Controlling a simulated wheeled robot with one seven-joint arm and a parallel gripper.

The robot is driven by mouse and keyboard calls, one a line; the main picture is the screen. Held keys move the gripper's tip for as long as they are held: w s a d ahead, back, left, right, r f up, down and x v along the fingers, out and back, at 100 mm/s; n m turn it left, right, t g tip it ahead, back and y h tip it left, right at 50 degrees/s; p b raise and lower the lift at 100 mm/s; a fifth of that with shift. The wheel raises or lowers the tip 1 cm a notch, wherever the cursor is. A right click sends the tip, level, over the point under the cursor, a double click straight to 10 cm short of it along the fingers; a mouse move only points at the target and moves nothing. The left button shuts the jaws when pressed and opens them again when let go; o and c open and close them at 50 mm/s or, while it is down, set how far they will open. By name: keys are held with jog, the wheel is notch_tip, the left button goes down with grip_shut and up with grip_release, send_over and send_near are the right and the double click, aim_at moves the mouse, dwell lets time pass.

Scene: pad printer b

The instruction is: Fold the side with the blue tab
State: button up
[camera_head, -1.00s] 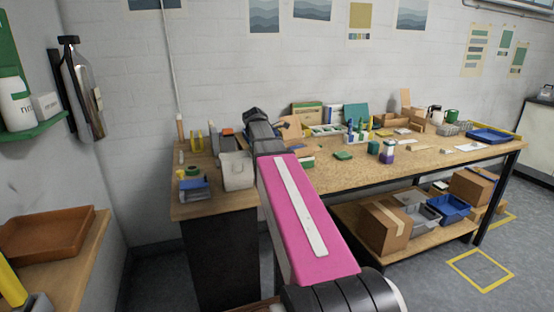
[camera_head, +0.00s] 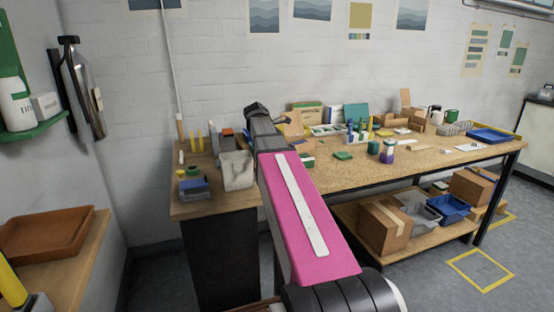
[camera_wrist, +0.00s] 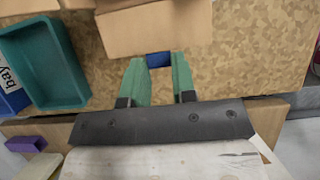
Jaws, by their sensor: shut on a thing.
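In the wrist view, the two green fingers of my gripper (camera_wrist: 157,80) close around a small blue tab (camera_wrist: 158,60), which shows between the fingertips. The tab sits at the near edge of a brown cardboard side (camera_wrist: 155,30), which fills the top middle of the view. The rest of the cardboard runs out of the frame. In the head view, my pink arm reaches toward the bench, and I cannot make out the fingers or the tab there.
A teal tray (camera_wrist: 45,65) stands left of my fingers on the wood bench top (camera_wrist: 225,65). In the head view, the long workbench (camera_head: 425,161) carries many small items, including a blue tray (camera_head: 490,136) at its far right. Cartons (camera_head: 385,227) lie on the lower shelf.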

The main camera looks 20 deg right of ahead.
jog(key=o, duration=0.5)
jog(key=shift+c, duration=0.2)
jog(key=shift+r, duration=0.2)
jog(key=shift+v, duration=2.85)
